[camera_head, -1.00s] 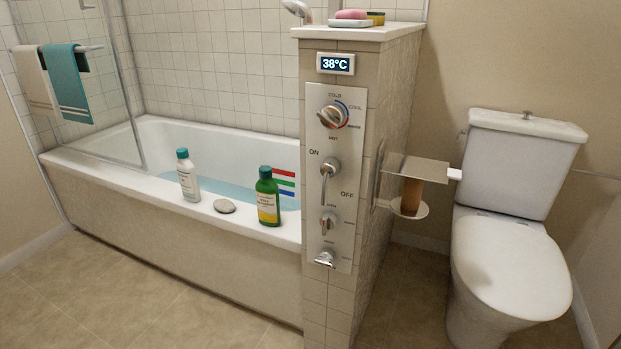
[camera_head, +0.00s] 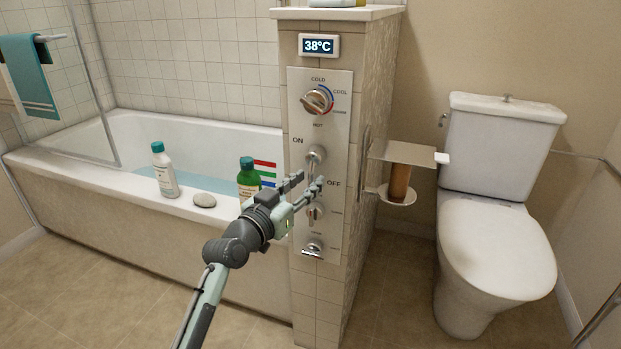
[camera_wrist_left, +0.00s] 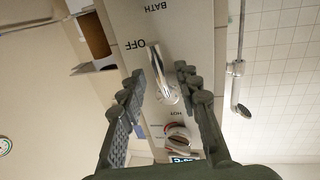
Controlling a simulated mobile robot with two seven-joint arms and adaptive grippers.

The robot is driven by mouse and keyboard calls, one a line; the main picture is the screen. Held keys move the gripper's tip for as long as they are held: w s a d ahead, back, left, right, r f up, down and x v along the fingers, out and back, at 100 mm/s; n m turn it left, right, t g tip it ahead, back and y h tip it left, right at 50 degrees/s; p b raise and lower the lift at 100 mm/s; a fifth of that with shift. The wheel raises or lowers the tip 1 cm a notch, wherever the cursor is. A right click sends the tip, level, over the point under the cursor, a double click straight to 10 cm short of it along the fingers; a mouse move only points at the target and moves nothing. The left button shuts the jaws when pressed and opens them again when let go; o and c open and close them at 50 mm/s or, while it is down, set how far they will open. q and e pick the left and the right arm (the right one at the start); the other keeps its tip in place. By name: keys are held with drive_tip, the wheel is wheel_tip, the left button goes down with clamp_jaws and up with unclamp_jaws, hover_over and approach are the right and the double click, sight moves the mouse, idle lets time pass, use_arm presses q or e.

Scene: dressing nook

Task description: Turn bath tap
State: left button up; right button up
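The bath tap, a chrome lever (camera_head: 316,154) on a round boss, sits on the metal control panel between the printed words ON and OFF. Its handle points downward in the head view. My left gripper (camera_head: 307,184) is in front of the panel at the lower part of the lever, partly hiding it. In the left wrist view the panel appears upside down, and the lever (camera_wrist_left: 156,64) shows between the two open fingers (camera_wrist_left: 160,72). No clear contact with either finger is visible. My right gripper is not in view.
The panel (camera_head: 340,88) also carries a temperature knob (camera_head: 317,100), a smaller knob (camera_head: 315,212) and a spout (camera_head: 313,246). A white bottle (camera_head: 165,170), a stone (camera_head: 204,200) and a green bottle (camera_head: 249,175) stand on the tub rim. A paper holder (camera_head: 405,152) juts out right.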

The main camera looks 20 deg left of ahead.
use_arm(q)
drive_tip(key=shift+x, duration=1.15)
clamp_jaws()
